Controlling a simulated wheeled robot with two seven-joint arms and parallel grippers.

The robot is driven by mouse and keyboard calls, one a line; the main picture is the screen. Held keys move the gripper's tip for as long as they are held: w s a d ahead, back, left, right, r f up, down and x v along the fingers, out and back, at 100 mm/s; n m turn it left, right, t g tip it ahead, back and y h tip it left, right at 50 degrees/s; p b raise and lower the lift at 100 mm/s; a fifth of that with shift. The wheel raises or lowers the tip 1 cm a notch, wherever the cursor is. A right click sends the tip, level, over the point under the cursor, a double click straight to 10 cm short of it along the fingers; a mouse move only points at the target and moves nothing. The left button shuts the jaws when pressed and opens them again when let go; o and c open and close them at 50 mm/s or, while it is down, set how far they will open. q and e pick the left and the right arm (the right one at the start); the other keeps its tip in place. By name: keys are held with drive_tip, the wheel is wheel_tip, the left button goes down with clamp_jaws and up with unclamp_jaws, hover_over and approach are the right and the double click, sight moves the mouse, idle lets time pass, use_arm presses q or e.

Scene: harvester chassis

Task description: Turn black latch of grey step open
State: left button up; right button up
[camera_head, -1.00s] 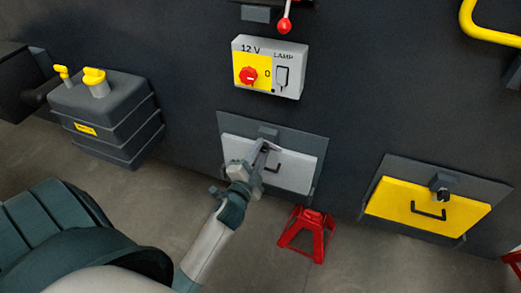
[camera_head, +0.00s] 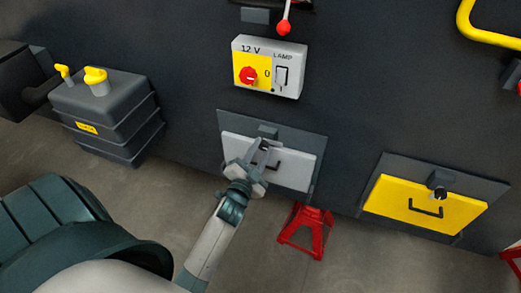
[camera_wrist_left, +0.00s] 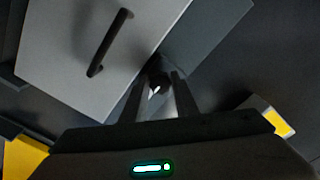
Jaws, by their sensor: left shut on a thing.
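The grey step (camera_head: 292,171) is a light grey panel on a dark plate in the middle of the head view, with a black handle on it. It also shows in the left wrist view (camera_wrist_left: 75,40), with the black handle (camera_wrist_left: 108,43) at its upper left. My left gripper (camera_head: 264,148) reaches up to the top edge of the panel. Its fingers (camera_wrist_left: 158,92) are shut on the black latch (camera_wrist_left: 157,82), which is mostly hidden between them. My right gripper is in neither view.
A yellow step (camera_head: 423,207) with a black latch and handle is at the right. A red jack stand (camera_head: 307,230) stands on the floor below the grey step. A 12 V switch box (camera_head: 269,68) is above, and a dark tank (camera_head: 105,115) is at the left.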

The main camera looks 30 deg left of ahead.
use_arm(q)
drive_tip(key=o, duration=1.1)
drive_tip(key=shift+c, duration=0.2)
drive_tip(key=shift+s, duration=0.15)
drive_tip(key=shift+s+d+f, duration=0.1)
drive_tip(key=shift+s+d, duration=0.05)
drive_tip(key=shift+s, duration=0.35)
drive_tip(key=b+v, duration=0.2)
drive_tip(key=v, duration=1.4)
drive_tip(key=shift+b, duration=0.35)
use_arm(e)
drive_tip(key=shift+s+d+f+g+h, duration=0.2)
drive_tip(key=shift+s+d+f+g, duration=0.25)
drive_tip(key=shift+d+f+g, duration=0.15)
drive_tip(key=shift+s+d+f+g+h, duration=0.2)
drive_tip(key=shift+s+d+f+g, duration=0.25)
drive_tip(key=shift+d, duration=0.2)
